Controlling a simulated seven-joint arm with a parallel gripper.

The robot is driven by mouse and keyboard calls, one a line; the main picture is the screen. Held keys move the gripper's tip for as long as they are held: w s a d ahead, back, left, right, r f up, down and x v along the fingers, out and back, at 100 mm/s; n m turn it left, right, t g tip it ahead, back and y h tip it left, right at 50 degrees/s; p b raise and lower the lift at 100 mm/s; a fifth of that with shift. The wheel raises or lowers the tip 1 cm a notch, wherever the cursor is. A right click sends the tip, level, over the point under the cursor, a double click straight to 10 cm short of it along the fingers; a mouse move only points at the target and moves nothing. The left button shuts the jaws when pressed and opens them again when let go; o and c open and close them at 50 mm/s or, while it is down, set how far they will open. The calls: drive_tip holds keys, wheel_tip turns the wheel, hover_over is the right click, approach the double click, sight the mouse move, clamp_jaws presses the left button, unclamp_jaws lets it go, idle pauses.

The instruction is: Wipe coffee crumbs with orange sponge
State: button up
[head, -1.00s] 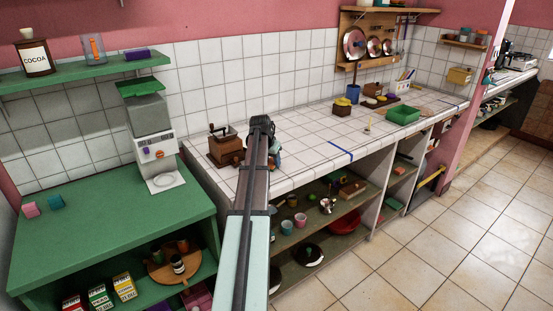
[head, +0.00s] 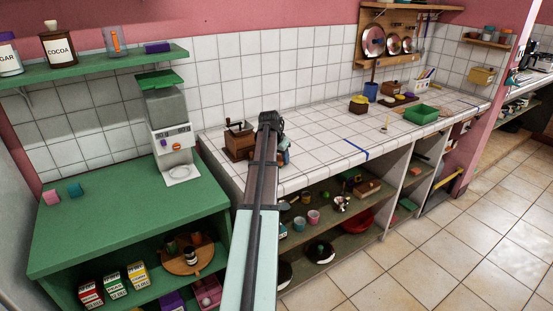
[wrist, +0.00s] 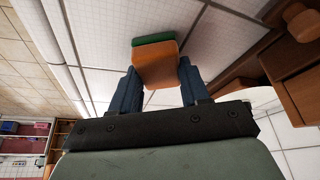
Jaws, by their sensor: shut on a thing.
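In the wrist view, the orange sponge (wrist: 156,68) with a green layer (wrist: 153,40) is held between the two blue fingers of my gripper (wrist: 157,80). The sponge is over white tiles; I cannot tell whether it touches them. In the head view, my gripper (head: 283,154) is at the left part of the white tiled counter (head: 320,140), beside the wooden coffee grinder (head: 240,146). My arm hides the sponge there. The grinder's brown wood (wrist: 295,75) shows close by at the right of the wrist view. I cannot make out any coffee crumbs.
A green cabinet (head: 120,225) with a coffee machine (head: 170,135) stands left of the counter. A green bin (head: 421,114) and small items stand at the counter's far end. The counter's middle is mostly clear, with a blue line (head: 357,149). Open shelves below hold pots and cups.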

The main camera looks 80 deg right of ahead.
drive_tip(key=shift+s+d, duration=0.4)
drive_tip(key=shift+d, duration=0.05)
drive_tip(key=shift+s+d, duration=0.55)
drive_tip(key=shift+s+d+f, duration=0.1)
drive_tip(key=shift+s+d, duration=0.15)
drive_tip(key=shift+s+d+r, duration=0.2)
drive_tip(key=shift+s+d, duration=0.35)
drive_tip(key=shift+s+d+f, duration=0.2)
drive_tip(key=shift+s+d, duration=0.05)
drive_tip(key=shift+s+d+r, duration=0.2)
drive_tip(key=shift+s+d, duration=0.35)
drive_tip(key=shift+s, duration=0.05)
drive_tip(key=shift+s+d+f, duration=0.15)
drive_tip(key=shift+s+d, duration=0.1)
drive_tip(key=shift+w+a, duration=3.75)
drive_tip(key=shift+a, duration=0.1)
drive_tip(key=shift+w+r, duration=0.1)
drive_tip(key=shift+r, duration=4)
